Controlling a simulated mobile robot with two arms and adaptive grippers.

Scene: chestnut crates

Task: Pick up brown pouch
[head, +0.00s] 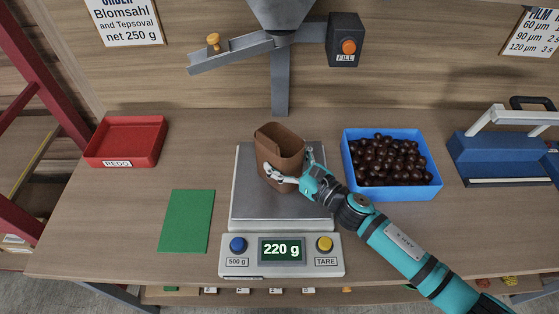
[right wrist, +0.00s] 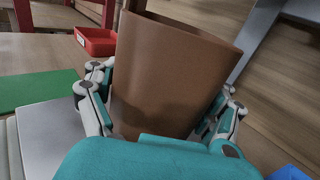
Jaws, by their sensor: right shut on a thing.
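The brown pouch (head: 281,145) is an open-topped brown container over the metal plate of the scale (head: 248,208). It looks upright, leaning slightly. My right gripper (head: 287,178) is shut on the pouch, with fingers on both sides of it. In the right wrist view the pouch (right wrist: 175,75) fills the middle, between the gripper's fingers (right wrist: 160,110). The scale's display (head: 282,250) reads 220 g. I cannot tell whether the pouch's bottom touches the plate. My left gripper is not in view.
A blue crate (head: 398,204) of chestnuts stands right of the scale, close to my right arm. A red REDO tray (head: 126,162) and green mat (head: 186,221) lie left. A grey chute and FILL box (head: 345,40) hang above. A blue sealing device (head: 490,170) stands far right.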

